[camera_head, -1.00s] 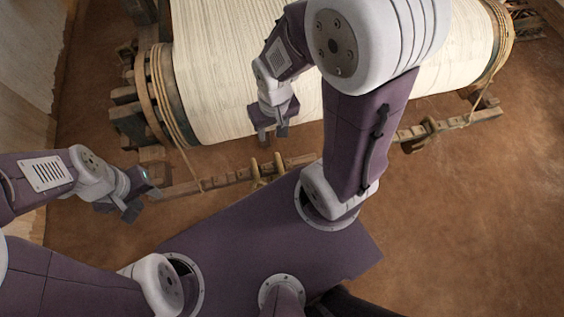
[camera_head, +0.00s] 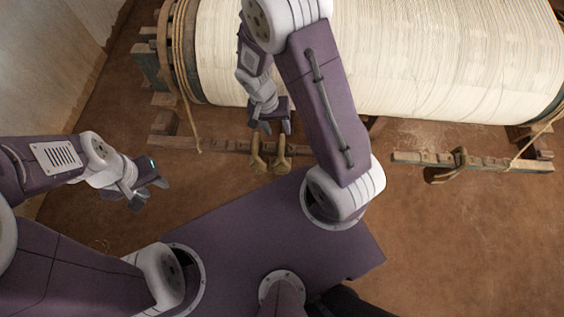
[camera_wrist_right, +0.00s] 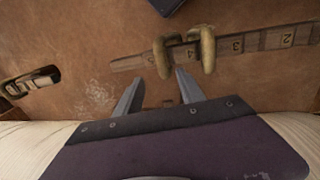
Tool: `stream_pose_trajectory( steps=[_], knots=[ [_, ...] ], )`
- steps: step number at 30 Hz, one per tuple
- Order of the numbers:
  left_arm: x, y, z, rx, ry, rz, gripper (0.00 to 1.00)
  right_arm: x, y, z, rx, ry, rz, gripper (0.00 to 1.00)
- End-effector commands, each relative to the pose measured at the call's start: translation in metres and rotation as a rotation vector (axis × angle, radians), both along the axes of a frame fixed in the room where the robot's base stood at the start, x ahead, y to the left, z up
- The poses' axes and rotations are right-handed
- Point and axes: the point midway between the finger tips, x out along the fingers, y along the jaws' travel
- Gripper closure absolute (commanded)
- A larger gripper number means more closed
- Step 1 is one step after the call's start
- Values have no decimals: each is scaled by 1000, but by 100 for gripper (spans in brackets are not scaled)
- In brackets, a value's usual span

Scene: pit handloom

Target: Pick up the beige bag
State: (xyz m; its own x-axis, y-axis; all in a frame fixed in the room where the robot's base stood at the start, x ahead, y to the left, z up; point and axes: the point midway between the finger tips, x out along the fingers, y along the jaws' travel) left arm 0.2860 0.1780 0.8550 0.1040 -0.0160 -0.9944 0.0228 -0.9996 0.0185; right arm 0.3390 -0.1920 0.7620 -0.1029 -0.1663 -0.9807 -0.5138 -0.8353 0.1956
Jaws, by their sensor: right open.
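No beige bag can be made out in either view. My right gripper (camera_head: 272,128) is open and empty, pointing down in front of the cream roll; in the right wrist view its two fingers (camera_wrist_right: 158,92) are spread over bare brown floor. My left gripper (camera_head: 152,195) is at the left of the head view, fingers apart with nothing between them, above the floor.
A large roll of cream cloth or threads (camera_head: 420,60) spans the back. A notched wooden bar (camera_head: 215,146) with two tan loops (camera_head: 268,160) lies before it; another bar (camera_head: 500,161) is at right. A pale wall (camera_head: 50,60) stands at left. Floor (camera_head: 470,250) at right is clear.

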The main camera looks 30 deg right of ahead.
Motion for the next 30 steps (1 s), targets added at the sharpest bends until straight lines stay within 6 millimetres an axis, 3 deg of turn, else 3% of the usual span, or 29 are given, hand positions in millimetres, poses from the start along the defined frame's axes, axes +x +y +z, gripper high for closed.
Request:
stream_pose_trajectory(
  steps=[8,13,20,28,29,30],
  knots=[
    [0,0,-10,0,0,0,64,-4,-5,-34,0,2,1,54],
    [0,0,-12,0,0,0,64,-4,-7,-43,1,0,1,54],
    [0,0,-26,0,0,0,64,-6,-12,-84,1,2,2,54],
    [0,0,-26,0,0,0,64,-6,-13,-88,2,-2,2,54],
    [0,0,-26,0,0,0,64,-6,-13,-88,2,-2,2,57],
    [0,0,-26,0,0,0,64,-6,-13,-88,2,-2,2,68]
  ],
)
